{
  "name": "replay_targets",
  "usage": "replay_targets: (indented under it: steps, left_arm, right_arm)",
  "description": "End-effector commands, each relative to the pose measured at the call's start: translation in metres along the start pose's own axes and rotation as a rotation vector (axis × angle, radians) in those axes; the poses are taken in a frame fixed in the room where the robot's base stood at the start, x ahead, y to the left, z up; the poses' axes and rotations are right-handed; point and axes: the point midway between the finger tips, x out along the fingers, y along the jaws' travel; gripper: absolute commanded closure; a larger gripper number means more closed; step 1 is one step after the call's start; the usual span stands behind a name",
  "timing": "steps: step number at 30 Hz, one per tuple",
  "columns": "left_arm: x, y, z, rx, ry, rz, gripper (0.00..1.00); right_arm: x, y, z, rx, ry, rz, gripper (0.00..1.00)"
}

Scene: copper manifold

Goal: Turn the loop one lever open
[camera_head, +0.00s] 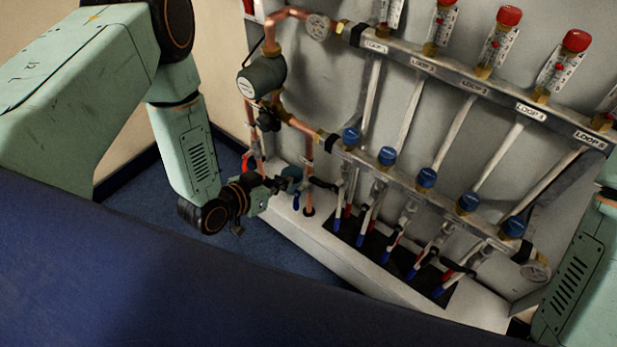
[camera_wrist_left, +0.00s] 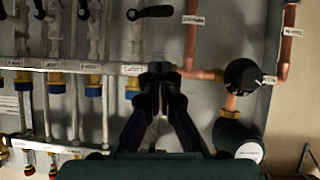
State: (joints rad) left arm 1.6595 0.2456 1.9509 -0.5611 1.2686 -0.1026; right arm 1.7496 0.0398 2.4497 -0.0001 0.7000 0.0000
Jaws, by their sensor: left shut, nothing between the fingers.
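The loop one lever (camera_head: 321,184) is a black handle at the lower left of the manifold. In the left wrist view the lever (camera_wrist_left: 155,12) lies crosswise to its pipe at the top. My left gripper (camera_head: 286,184) is left of the lever in the head view, with its tips hard to make out. In the left wrist view my left gripper (camera_wrist_left: 160,70) is shut and empty, its tips below the lever in the picture and apart from it. My right gripper is out of view.
The lower manifold bar (camera_head: 405,184) carries several blue caps. Copper pipes (camera_head: 298,125) and a green pump (camera_head: 262,76) stand close to my left arm. The upper bar (camera_head: 460,78) has red-capped flow meters. Other black levers (camera_wrist_left: 83,10) sit beside loop one.

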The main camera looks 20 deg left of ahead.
Motion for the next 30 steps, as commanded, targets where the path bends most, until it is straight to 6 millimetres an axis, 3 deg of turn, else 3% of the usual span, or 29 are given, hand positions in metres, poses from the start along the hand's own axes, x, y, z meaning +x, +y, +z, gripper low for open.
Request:
replay_targets:
  steps: [5,19,24,30]
  left_arm:
    - [0.017,0.002,0.002,-0.005,0.000,0.001,1.00]
    - [0.103,0.002,0.003,-0.005,0.000,0.001,1.00]
    - [0.119,0.001,0.021,-0.006,-0.002,0.000,1.00]
    - [0.128,0.001,0.029,-0.006,-0.002,0.000,1.00]
  right_arm:
    - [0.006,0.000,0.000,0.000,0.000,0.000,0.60]
    - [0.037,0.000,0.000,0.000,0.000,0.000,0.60]
    - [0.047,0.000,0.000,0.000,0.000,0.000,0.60]
    - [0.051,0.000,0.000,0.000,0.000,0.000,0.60]
